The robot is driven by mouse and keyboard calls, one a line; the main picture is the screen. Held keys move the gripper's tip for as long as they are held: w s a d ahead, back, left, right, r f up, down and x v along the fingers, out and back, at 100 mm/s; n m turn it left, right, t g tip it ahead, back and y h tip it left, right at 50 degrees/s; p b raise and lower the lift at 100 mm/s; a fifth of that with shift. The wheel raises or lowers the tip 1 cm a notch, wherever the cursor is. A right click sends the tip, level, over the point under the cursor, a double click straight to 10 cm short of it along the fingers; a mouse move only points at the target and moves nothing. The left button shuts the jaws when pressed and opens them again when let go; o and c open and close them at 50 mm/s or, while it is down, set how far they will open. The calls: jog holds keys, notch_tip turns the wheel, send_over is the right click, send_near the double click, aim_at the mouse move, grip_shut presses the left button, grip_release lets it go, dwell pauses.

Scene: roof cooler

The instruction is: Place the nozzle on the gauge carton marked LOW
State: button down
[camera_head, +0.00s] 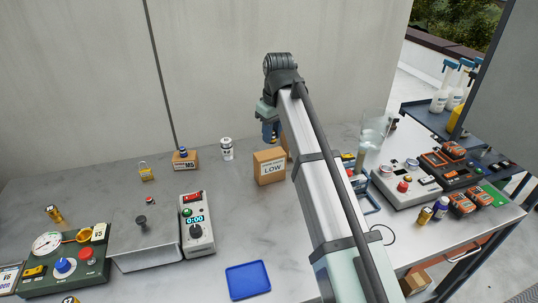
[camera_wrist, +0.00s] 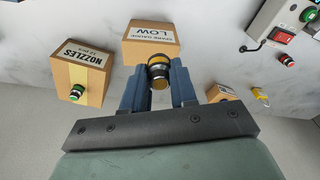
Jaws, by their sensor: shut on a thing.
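The gauge carton marked LOW (camera_head: 269,167) stands upright on the grey table, near the middle. It also shows in the wrist view (camera_wrist: 151,50), just beyond the fingertips. My gripper (camera_head: 271,132) is above the carton's height in the head view, with its blue fingers pointing down. In the wrist view my gripper (camera_wrist: 160,75) is shut on the nozzle (camera_wrist: 160,68), a short round piece with a yellow-brown top and dark and metal bands. The nozzle overlaps the carton's edge in that view. In the head view I cannot make out the nozzle.
A carton marked NOZZLES (camera_wrist: 79,75) stands close by, with a green-topped piece at it. A smaller carton (camera_head: 185,160), a white can (camera_head: 227,149) and a padlock (camera_head: 146,170) stand left of the LOW carton. A blue tray (camera_head: 248,280) lies in front. Table between is bare.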

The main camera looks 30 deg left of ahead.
aim_at(269, 153)
jog(key=w+a+r, duration=0.3)
jog(key=w, duration=0.1)
jog(key=shift+n, duration=0.9)
jog(key=f, duration=1)
jog(key=shift+s+d+f, duration=0.1)
jog(key=shift+s+d, duration=0.2)
jog(key=shift+s, duration=0.1)
jog(key=shift+f, duration=0.1)
jog(key=c, duration=0.9)
grip_release()
jog(key=r, duration=0.4)
jog(key=d+r, duration=0.1)
jog(key=r, duration=0.7)
jog(key=shift+s+d+r, duration=0.1)
jog(key=shift+s+d, duration=0.05)
jog(key=shift+d, duration=0.1)
